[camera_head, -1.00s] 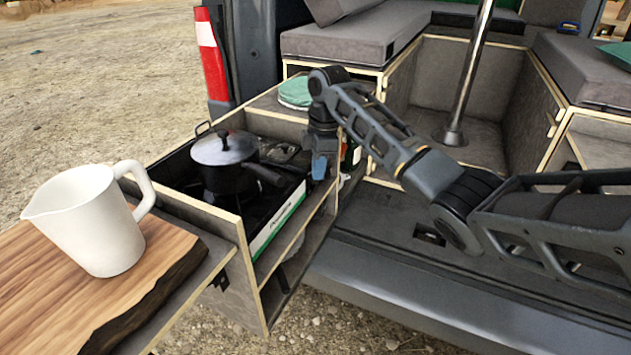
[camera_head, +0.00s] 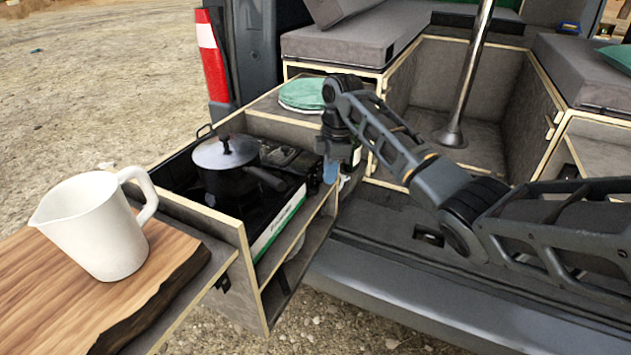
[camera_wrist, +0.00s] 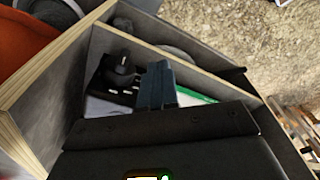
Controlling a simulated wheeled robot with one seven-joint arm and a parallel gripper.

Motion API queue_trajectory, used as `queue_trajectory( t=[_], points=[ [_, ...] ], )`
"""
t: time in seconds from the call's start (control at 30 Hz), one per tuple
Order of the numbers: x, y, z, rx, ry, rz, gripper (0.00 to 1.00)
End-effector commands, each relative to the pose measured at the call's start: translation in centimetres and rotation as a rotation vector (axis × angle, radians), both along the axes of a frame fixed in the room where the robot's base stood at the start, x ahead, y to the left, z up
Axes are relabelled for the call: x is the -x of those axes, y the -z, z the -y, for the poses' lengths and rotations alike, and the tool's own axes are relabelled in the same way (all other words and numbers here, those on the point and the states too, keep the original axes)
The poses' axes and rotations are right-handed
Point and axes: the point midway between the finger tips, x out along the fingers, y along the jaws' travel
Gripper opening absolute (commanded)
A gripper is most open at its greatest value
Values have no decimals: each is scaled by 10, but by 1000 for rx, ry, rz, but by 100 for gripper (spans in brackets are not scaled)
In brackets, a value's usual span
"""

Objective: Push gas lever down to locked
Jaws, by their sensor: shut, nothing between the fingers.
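The camping stove (camera_head: 283,222) sits in the pull-out wooden drawer, its white and green front panel facing right. A dark pot with a lid (camera_head: 226,152) stands on it. My gripper (camera_head: 331,170) hangs at the right end of the stove, by the drawer's side. In the wrist view my gripper (camera_wrist: 157,88) points toward the stove's control end, where a dark knob (camera_wrist: 122,70) shows. The fingers are shut with nothing between them. I cannot make out the gas lever or its position, nor whether the fingers touch the stove.
A white jug (camera_head: 95,228) stands on a wooden board (camera_head: 150,290) at the left. The drawer's wooden walls (camera_head: 205,215) enclose the stove closely. A green round item (camera_head: 302,94) lies behind my gripper. A metal pole (camera_head: 468,75) rises in the van.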

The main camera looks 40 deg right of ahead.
Motion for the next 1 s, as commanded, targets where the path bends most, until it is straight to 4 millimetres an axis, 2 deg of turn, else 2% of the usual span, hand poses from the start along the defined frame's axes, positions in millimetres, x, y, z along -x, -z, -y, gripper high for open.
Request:
queue_trajectory(
  t=[0.17, 0.4, 0.6, 1.0],
  points=[
    [0, -11, 1, 1, -1, 3, 0],
    [2, -50, 4, 2, -1, 3, 0],
    [3, -73, 6, 1, -1, 1, 0],
    [4, -78, 6, 0, -1, 0, 0]
  ],
)
